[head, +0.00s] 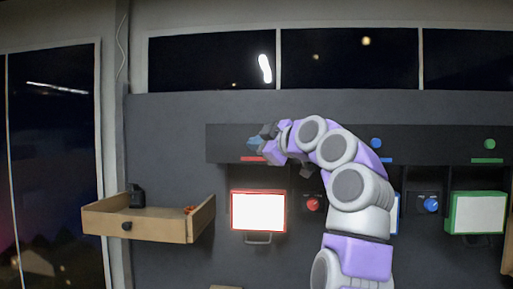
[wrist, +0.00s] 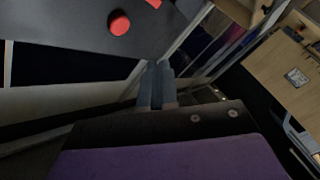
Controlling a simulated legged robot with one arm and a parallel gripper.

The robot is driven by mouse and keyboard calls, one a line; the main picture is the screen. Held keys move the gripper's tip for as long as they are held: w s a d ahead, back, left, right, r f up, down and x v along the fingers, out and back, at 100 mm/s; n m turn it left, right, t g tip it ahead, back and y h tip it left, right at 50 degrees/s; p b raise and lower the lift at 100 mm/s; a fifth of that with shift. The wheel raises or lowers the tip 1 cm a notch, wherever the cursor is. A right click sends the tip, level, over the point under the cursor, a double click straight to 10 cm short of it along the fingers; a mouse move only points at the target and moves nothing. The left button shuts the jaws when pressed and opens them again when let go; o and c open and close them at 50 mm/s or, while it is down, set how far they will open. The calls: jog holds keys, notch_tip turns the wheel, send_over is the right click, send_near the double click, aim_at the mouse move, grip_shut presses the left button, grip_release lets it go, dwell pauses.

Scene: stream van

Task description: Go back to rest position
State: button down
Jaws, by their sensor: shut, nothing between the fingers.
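My gripper (head: 266,142) is raised in front of the dark strip (head: 428,145) on the wall panel, near its left part, close to a red bar (head: 253,159). Whether it touches the strip cannot be told. In the wrist view the fingers (wrist: 156,84) lie together with nothing between them. A red round button (wrist: 119,22) shows beyond them on the dark panel, apart from the fingers. My arm is bent and reaches up and left from the lower right of the head view.
An open wooden drawer (head: 150,224) juts out at left. A red-framed screen (head: 258,211) and red knob (head: 312,204) sit below the strip. A blue knob (head: 431,205) and green-framed screen (head: 478,212) are at right. My arm mostly hides a blue-framed screen.

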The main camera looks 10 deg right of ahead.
jog(key=s+a+f+m+g+h+b, duration=0.1)
jog(key=s+a+f+m+g+b, duration=0.3)
jog(key=f, duration=0.7)
jog(key=s+a+f+m+g+h+b, duration=0.15)
jog(key=s+f, duration=0.45)
jog(key=f, duration=0.6)
jog(key=s+a+f+m+g+b, duration=0.2)
jog(key=s+f+m+g+b, duration=0.15)
jog(key=f, duration=0.75)
jog(key=s+d+f+m+g+h+b, duration=0.1)
jog(key=s+d+f+m+g+b, duration=0.1)
jog(key=s+f, duration=0.9)
jog(key=s+d+f+m+g+h+b, duration=0.2)
jog(key=s+d+f+g, duration=0.1)
jog(key=s+f, duration=0.8)
jog(key=s+d+f+m+g+h+b, duration=0.2)
jog(key=s+f+g, duration=0.1)
jog(key=s+f, duration=0.8)
jog(key=s, duration=0.3)
jog(key=shift+d, duration=0.25)
jog(key=shift+w+h, duration=0.1)
jog(key=shift+h, duration=0.15)
